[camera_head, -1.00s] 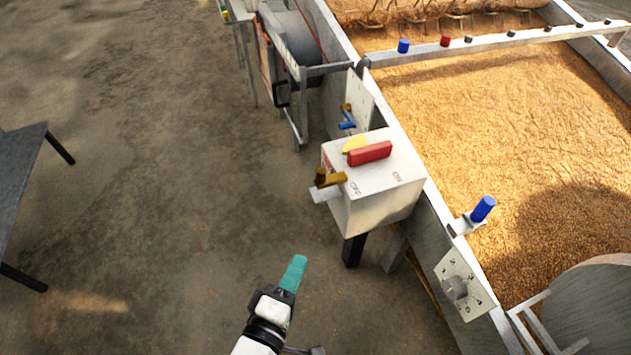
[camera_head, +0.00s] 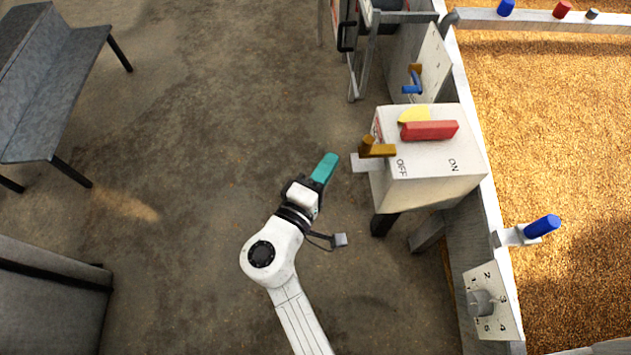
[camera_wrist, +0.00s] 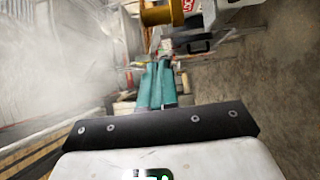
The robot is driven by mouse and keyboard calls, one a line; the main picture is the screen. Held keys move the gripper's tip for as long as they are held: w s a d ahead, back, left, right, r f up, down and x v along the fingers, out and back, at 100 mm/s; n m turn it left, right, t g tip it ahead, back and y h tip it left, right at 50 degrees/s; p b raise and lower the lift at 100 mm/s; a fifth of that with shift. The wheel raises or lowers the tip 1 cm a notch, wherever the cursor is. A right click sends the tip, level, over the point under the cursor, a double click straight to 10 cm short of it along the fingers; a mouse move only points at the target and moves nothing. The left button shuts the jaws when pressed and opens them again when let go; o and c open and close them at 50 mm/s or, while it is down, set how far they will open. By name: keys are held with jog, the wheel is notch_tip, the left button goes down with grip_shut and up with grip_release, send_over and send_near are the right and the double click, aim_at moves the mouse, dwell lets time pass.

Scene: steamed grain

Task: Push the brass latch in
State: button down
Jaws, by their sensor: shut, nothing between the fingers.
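The brass latch (camera_head: 377,150) is a short bar with an upright knob, on a small bracket at the left side of a white switch box (camera_head: 430,180). My gripper (camera_head: 327,162), with teal fingers, is shut and empty, a short way left of the latch and apart from it. In the wrist view the shut fingers (camera_wrist: 157,70) point forward, and the brass latch (camera_wrist: 162,14) shows above their tips near the top edge.
The box carries a red handle (camera_head: 430,130) and a yellow piece (camera_head: 413,113) on top. A blue lever (camera_head: 412,84) is behind it, and a numbered dial plate (camera_head: 492,302) in front. A grain trough lies right.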

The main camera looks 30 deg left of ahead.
aim_at(393, 153)
jog(key=w+d, duration=0.2)
jog(key=w, duration=0.3)
jog(key=shift+d, duration=0.4)
jog(key=w+d, duration=0.1)
jog(key=d, duration=0.1)
jog(key=w+d+b, duration=0.1)
jog(key=d, duration=0.1)
jog(key=w+d+b, duration=0.1)
jog(key=w+d, duration=0.1)
jog(key=shift+f, duration=0.15)
jog(key=shift+w+d+r, duration=0.2)
jog(key=shift+w+d, duration=0.1)
jog(key=shift+d, duration=0.2)
